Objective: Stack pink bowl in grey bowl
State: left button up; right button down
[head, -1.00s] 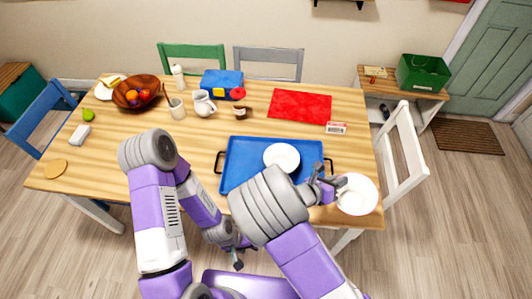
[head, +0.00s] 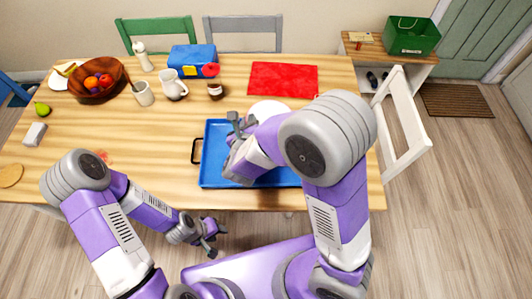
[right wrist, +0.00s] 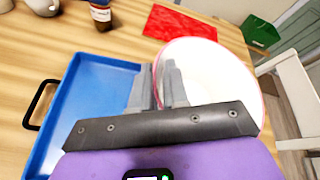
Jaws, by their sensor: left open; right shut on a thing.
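The pink bowl (right wrist: 212,75), pale inside with a pink rim, is in my right gripper (right wrist: 160,78), whose fingers are at its left edge in the right wrist view. In the head view my right gripper (head: 243,124) is over the back of the blue tray (head: 215,160), and a pale bowl (head: 269,108) shows just right of it, partly behind my right arm. I cannot make out the grey bowl now; my arm and the held bowl cover much of the tray. My left gripper (head: 217,240) is open and empty, in front of the table.
A red mat (head: 282,78) lies behind the tray. A brown jar (head: 215,91), a white jug (head: 172,84), a mug (head: 143,94) and a fruit bowl (head: 97,82) stand at the back left. A white chair (head: 400,130) is at the right.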

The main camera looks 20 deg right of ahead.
jog(key=shift+w+a+r+n+y+b, duration=0.2)
jog(key=shift+a+r+n+y+b, duration=0.1)
jog(key=shift+r+n+y, duration=0.25)
jog(key=shift+a+f, duration=0.1)
jog(key=shift+f, duration=0.15)
notch_tip(320, 180, down, 9)
jog(key=b, duration=0.4)
jog(key=shift+f+b, duration=0.6)
jog(key=shift+b, duration=0.2)
jog(key=c, duration=1.1)
grip_release()
